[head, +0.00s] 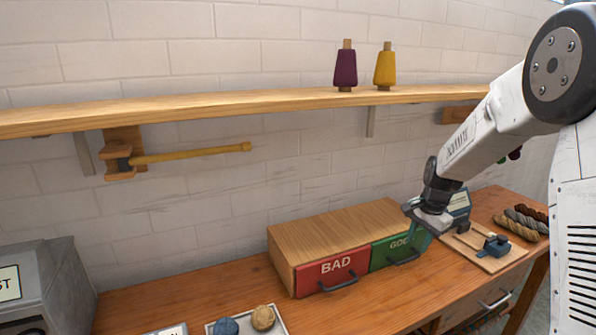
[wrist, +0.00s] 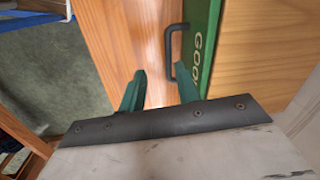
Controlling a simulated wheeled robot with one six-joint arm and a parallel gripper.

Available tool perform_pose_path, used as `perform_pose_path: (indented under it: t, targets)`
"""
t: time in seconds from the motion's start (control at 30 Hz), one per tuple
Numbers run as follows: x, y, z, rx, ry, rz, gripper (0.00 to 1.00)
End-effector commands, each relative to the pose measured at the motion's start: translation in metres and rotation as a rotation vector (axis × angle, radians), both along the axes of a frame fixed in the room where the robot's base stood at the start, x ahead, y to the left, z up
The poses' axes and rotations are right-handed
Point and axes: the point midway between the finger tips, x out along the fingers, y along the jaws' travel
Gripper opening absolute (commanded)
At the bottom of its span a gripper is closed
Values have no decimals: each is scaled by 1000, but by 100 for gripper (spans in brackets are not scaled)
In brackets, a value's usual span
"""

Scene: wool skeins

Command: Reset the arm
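My arm reaches in from the right in the head view. My gripper (head: 416,232) hangs in front of the right end of the wooden drawer box, over the table, partly covering the green GOOD drawer (head: 385,256). In the wrist view my gripper (wrist: 159,87) shows two green fingers spread apart with nothing between them. The GOOD drawer (wrist: 207,35) and its dark handle (wrist: 170,50) are just beyond the fingertips. The fingers look apart from the handle.
A red BAD drawer (head: 333,272) sits left of the green one; both look closed. A tray (head: 280,320) with two wool balls lies in front. Twisted skeins (head: 514,228) and a wooden board with a blue device (head: 490,262) are at right. A shelf (head: 240,103) holds two cones.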

Motion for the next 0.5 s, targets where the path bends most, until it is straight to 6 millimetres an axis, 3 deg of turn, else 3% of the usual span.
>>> perform_pose_path:
  t: [0.07,0.37,0.5]
  targets:
    - [-31,7,-5,6,65,102,33]
    - [-137,46,57,2,146,476,33]
    - [-195,66,90,-9,155,646,33]
